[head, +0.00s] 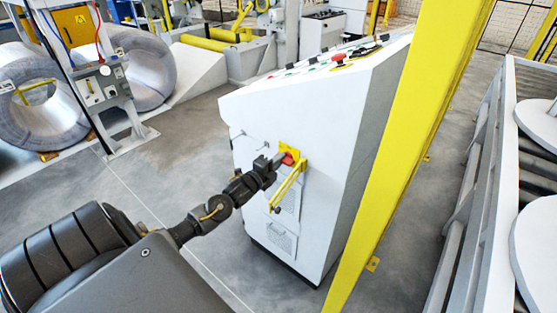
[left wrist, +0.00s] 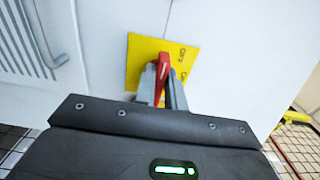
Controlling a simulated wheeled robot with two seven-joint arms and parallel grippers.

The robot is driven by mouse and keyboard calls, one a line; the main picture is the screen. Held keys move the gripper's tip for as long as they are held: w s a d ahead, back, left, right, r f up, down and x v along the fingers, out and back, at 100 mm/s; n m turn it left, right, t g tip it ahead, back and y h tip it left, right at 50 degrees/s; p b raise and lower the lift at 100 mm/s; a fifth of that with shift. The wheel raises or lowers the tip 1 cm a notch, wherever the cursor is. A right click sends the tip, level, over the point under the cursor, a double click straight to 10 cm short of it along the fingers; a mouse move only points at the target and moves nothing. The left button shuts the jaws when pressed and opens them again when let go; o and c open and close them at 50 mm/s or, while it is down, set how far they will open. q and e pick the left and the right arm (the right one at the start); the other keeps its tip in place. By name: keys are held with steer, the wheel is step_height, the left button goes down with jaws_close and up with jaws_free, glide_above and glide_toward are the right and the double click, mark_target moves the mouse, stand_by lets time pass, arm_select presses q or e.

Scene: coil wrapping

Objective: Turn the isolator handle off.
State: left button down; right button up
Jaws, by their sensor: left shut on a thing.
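The red isolator handle (head: 288,158) sits on a yellow plate (head: 296,151) on the side of the white control cabinet (head: 345,165). In the left wrist view the handle (left wrist: 162,75) stands upright in the picture in front of its yellow plate (left wrist: 142,52), which bears partly hidden dark lettering. My left gripper (head: 278,160) reaches the handle from the left. Its jaws (left wrist: 161,88) are shut on the handle, one grey finger on each side. The lower part of the handle is hidden by the fingers and the gripper body. My right gripper does not show.
A yellow bar handle (head: 287,187) sticks out just below the isolator. A yellow post (head: 405,140) stands right of the cabinet, with a roller conveyor (head: 480,200) beyond. Buttons (head: 338,58) cover the sloped cabinet top. Large coils (head: 140,70) lie at the back left. Grey floor (head: 190,150) is clear left of the cabinet.

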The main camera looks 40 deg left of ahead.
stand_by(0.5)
arm_select(q)
steer(key=c, duration=1.5)
jaws_free()
steer(key=shift+o, duration=0.2)
steer(key=s+b, duration=0.1)
steer(key=s, duration=0.9)
steer(key=shift+s+b, duration=0.3)
steer(key=shift+s, duration=0.1)
steer(key=shift+d, duration=0.1)
